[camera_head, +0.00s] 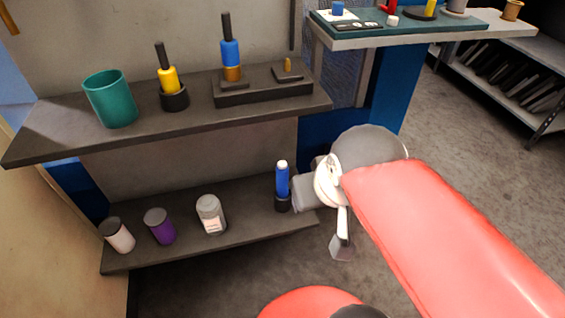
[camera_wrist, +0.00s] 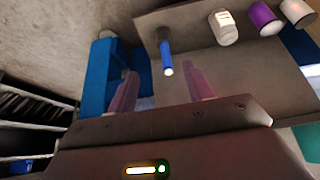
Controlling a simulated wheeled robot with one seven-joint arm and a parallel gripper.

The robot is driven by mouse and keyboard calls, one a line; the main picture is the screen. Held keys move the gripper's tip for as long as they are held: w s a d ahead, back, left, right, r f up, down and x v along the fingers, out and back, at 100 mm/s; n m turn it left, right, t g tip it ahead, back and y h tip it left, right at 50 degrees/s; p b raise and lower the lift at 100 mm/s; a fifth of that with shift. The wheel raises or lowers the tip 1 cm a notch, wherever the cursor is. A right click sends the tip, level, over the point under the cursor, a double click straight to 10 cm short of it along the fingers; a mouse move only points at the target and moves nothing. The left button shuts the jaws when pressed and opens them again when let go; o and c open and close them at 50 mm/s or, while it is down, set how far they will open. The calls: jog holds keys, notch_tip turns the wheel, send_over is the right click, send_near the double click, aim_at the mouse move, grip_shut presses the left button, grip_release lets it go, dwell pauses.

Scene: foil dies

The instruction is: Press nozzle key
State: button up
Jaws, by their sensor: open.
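No part labelled as a nozzle key can be made out. A blue cylinder (camera_head: 282,182) with a pale tip stands upright in a dark round base at the right end of the lower shelf (camera_head: 250,214). My gripper is close to its right side in the head view, its fingers not clearly seen there. In the wrist view my gripper (camera_wrist: 160,68) is open and empty, and the blue cylinder (camera_wrist: 167,52) shows between its two pinkish fingers. No contact is visible, and the depth gap is hard to tell.
A white bottle (camera_head: 210,214), a purple can (camera_head: 159,226) and a pale can (camera_head: 118,236) stand left on the lower shelf. The upper shelf (camera_head: 60,134) above holds a teal cup (camera_head: 110,98), a yellow tool (camera_head: 168,80) and a blue-handled tool (camera_head: 230,52).

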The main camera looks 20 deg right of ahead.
grip_shut()
dwell(1.6)
